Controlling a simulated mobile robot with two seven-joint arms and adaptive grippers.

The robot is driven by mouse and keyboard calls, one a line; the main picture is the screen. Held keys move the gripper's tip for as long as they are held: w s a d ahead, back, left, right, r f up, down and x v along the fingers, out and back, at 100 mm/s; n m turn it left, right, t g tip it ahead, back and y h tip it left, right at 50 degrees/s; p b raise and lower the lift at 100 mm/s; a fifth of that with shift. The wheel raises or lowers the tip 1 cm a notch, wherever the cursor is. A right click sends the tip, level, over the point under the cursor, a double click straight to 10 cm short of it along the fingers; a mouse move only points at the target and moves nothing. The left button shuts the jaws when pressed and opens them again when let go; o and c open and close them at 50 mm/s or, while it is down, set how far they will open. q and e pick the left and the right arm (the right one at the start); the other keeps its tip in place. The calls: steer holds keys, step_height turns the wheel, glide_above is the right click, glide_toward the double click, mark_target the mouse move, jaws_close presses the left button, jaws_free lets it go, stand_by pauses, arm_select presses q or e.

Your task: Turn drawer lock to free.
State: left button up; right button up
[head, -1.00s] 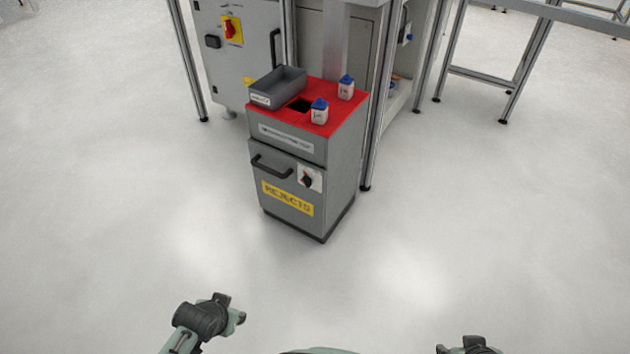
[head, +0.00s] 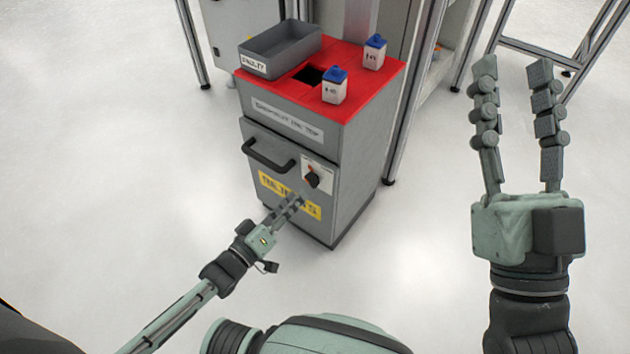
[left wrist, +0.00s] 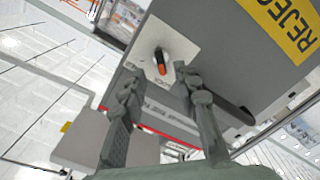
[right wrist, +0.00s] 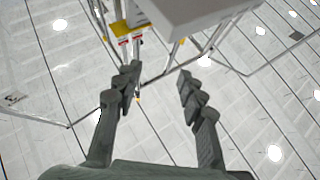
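The drawer lock is a black rotary knob (head: 312,180) with an orange mark, on a white plate (head: 325,168) on the front of the grey rejects cabinet (head: 356,160). In the left wrist view the knob (left wrist: 160,62) shows ahead of the fingertips. My left gripper (head: 296,200) is in front of the cabinet, just below and left of the knob; its fingers (left wrist: 158,82) are apart and nothing is between them. Contact with the knob does not show. My right gripper (head: 512,68) is raised at the right, open and empty; its fingers (right wrist: 158,75) also show apart.
A black drawer handle (head: 270,157) is left of the knob. On the red top (head: 350,58) are a grey bin (head: 280,50) and two blue-capped bottles (head: 334,87) (head: 375,52). A metal frame post (head: 412,105) stands close to the cabinet's right. The floor in front is clear.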

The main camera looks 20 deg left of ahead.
mark_target(309, 184)
arm_select(q)
steer(key=b+x, duration=0.1)
steer(key=x, duration=0.5)
steer(key=shift+w, duration=0.15)
arm_select(e)
steer(key=shift+s+d+r+t, duration=0.4)
steer(key=shift+s+r+t, duration=0.4)
steer(key=shift+t, duration=0.1)
arm_select(q)
jaws_close()
